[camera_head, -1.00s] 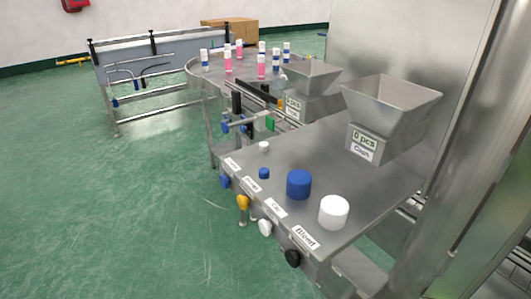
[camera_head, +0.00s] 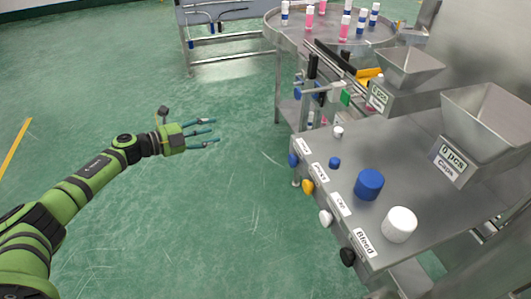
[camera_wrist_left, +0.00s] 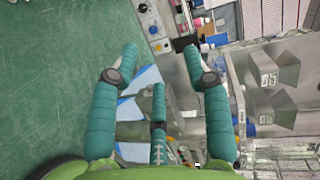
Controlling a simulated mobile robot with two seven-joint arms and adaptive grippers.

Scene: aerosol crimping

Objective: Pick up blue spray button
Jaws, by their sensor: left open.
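The small blue spray button (camera_head: 334,162) stands on the steel worktop (camera_head: 430,145) in the head view, between a small white piece (camera_head: 338,131) and a larger blue cap (camera_head: 369,184). My left gripper (camera_head: 212,134) is open and empty, left of the worktop and over the green floor, its fingers pointing right. It is well apart from the button. In the left wrist view the spread fingers (camera_wrist_left: 160,68) show with nothing between them. I cannot make out the button for sure there. My right gripper is in neither current view.
A large white cap (camera_head: 399,224) stands near the worktop's front. Steel hoppers (camera_head: 487,120) stand at its right side. Knobs (camera_head: 326,218) stick out along its left edge. A round table (camera_head: 275,22) with several bottles is behind. The floor around my left arm is clear.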

